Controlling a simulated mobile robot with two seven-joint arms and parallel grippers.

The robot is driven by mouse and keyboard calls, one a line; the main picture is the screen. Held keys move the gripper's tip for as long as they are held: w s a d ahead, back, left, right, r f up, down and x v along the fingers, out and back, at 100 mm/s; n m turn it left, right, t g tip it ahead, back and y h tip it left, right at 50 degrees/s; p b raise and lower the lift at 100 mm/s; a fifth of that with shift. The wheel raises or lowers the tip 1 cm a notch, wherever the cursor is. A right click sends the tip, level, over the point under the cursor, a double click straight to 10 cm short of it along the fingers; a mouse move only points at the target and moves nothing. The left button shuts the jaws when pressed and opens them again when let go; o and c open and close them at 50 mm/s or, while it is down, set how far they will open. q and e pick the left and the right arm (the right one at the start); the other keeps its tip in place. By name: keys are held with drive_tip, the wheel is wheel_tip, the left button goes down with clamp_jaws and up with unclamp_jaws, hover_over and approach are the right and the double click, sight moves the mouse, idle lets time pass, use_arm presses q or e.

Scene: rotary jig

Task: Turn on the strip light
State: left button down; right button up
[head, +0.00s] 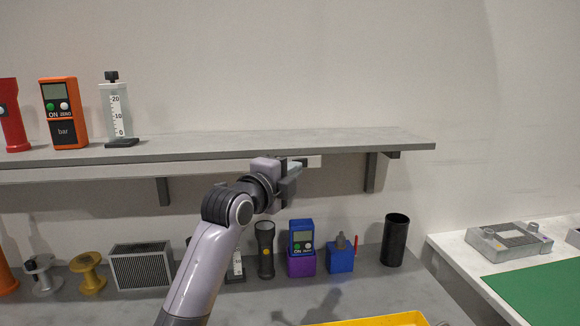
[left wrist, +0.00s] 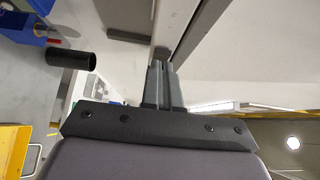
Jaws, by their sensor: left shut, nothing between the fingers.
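The strip light (head: 100,174) is a long pale bar under the front of the grey wall shelf, and it shows no clear glow. Its right end (head: 314,162) is beside my left gripper (head: 297,166). The gripper is shut and empty, raised at shelf height. Its closed fingers show in the left wrist view (left wrist: 161,70), pointing toward the shelf's underside. The arm and gripper cover part of the bar, and I cannot tell whether the fingers touch it. No switch can be made out. My right gripper is not in view.
The shelf (head: 300,142) holds an orange meter (head: 64,112) and a gauge block (head: 117,112). Below, the counter carries spools, a vented box (head: 142,266), a torch (head: 265,248), a blue meter (head: 301,238) and a black cup (head: 395,240). A yellow crate (head: 385,321) is in front.

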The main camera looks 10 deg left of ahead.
use_arm(q)
drive_tip(key=shift+w+a, duration=0.1)
drive_tip(key=shift+w, duration=0.15)
idle(0.3)
drive_tip(key=shift+w+r+m+h, duration=0.1)
drive_tip(key=shift+w+m+h, duration=0.05)
drive_tip(key=shift+m+h, duration=0.4)
